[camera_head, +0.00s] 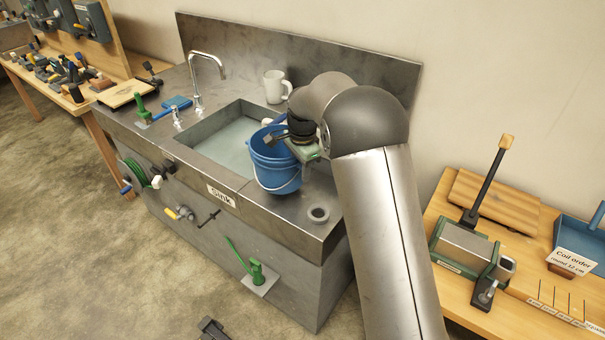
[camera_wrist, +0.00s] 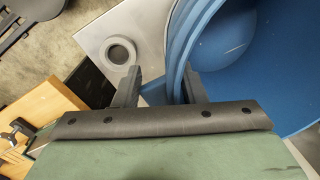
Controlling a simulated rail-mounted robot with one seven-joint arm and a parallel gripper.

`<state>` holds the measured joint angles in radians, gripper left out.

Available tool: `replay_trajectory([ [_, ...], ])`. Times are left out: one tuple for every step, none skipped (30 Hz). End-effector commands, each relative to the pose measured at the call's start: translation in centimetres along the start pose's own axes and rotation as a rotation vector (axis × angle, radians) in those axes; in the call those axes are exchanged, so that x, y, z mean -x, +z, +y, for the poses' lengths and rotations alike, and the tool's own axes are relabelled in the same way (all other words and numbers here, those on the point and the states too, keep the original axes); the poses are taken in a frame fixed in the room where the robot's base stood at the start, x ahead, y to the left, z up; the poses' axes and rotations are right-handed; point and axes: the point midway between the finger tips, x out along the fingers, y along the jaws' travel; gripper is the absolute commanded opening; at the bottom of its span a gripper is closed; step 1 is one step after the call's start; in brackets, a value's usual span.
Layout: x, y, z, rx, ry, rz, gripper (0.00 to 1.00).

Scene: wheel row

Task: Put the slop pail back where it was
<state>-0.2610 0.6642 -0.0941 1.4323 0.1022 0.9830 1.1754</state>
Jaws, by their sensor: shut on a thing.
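The slop pail (camera_head: 272,162) is a blue bucket with a thin wire handle. In the head view it is at the front right of the sink basin (camera_head: 222,138), over the basin's edge; I cannot tell whether it touches the counter. My gripper (camera_head: 303,148) is at the pail's right side, shut on its wall near the rim. In the wrist view the pail (camera_wrist: 245,55) fills the upper right, with my gripper (camera_wrist: 160,88) at its rim. My arm hides part of the pail's right side.
A white mug (camera_head: 276,86) stands behind the basin, and a tall faucet (camera_head: 208,70) is at its left. A grey ring-shaped piece (camera_head: 318,214) sits on the counter's front right. A wooden bench (camera_head: 530,240) with tools is at the right. The floor at left is mostly clear.

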Motion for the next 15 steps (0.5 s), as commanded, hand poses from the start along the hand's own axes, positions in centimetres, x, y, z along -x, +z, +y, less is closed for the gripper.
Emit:
replay_trajectory([
  [-0.1, -0.2, -0.1, -0.001, -0.001, 0.000, 0.00],
  [-0.3, -0.3, -0.1, -0.001, -0.001, 0.000, 0.00],
  [-0.6, -0.6, -0.1, -0.002, -0.001, 0.000, 0.00],
  [-0.9, -0.9, -0.1, -0.003, -0.001, 0.000, 0.00],
  [-1.3, -1.0, -0.1, -0.002, 0.001, -0.001, 0.00],
  [-2.0, -0.9, -0.1, -0.001, 0.002, -0.001, 0.00],
  [-2.5, -0.8, 0.0, -0.001, 0.001, -0.001, 0.00],
  [-3.0, -0.8, 0.0, -0.001, 0.002, -0.001, 0.00],
  [-3.5, -0.8, 0.0, -0.001, 0.000, 0.000, 0.00],
  [-3.7, -0.8, 0.0, 0.000, -0.001, 0.000, 0.00],
  [-3.9, -0.8, 0.1, 0.000, -0.001, 0.000, 0.00],
  [-4.0, -0.8, 0.0, 0.000, -0.002, 0.001, 0.00],
  [-4.0, -0.8, 0.0, 0.000, -0.003, 0.001, 0.00],
  [-4.0, -0.8, 0.0, 0.000, -0.003, 0.001, 0.00],
  [-4.0, -0.8, 0.0, 0.000, -0.003, 0.001, 0.00],
])
